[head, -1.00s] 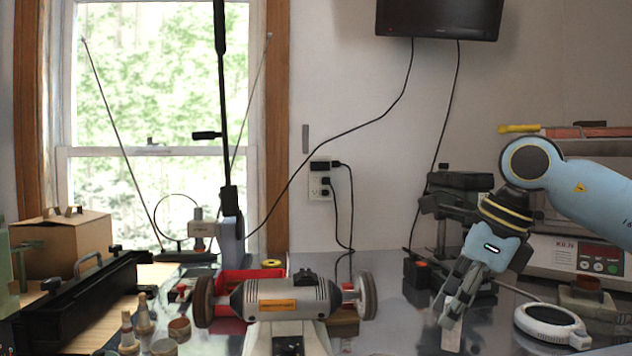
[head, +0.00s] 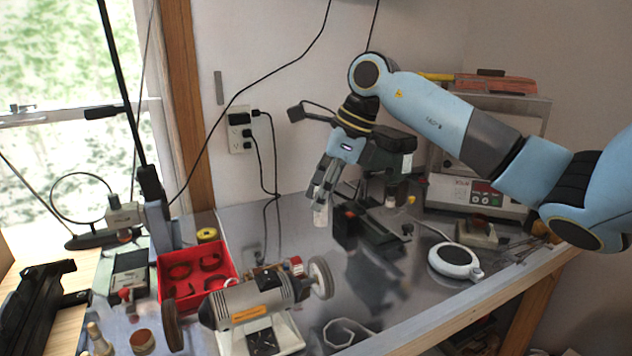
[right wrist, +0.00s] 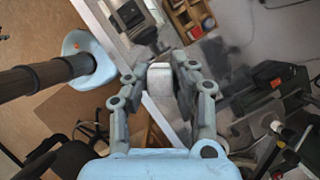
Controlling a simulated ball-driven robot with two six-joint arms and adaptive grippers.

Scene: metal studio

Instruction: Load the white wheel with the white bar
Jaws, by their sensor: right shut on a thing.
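The white wheel (head: 320,278) is on the right end of the grey bench polisher (head: 250,302). A brown wheel (head: 172,326) is on its left end. My right gripper (head: 322,200) points down and is shut on the white bar (head: 320,216), whose lower end shows below the fingertips. In the head view the bar appears above the white wheel, apart from it. In the right wrist view the white bar (right wrist: 160,80) sits between the fingers (right wrist: 160,67). My left gripper is in neither current view.
A red tray (head: 196,284) with dark parts stands left of the polisher. A dark machine (head: 370,225) is right of the gripper. A round white device (head: 454,261) lies farther right.

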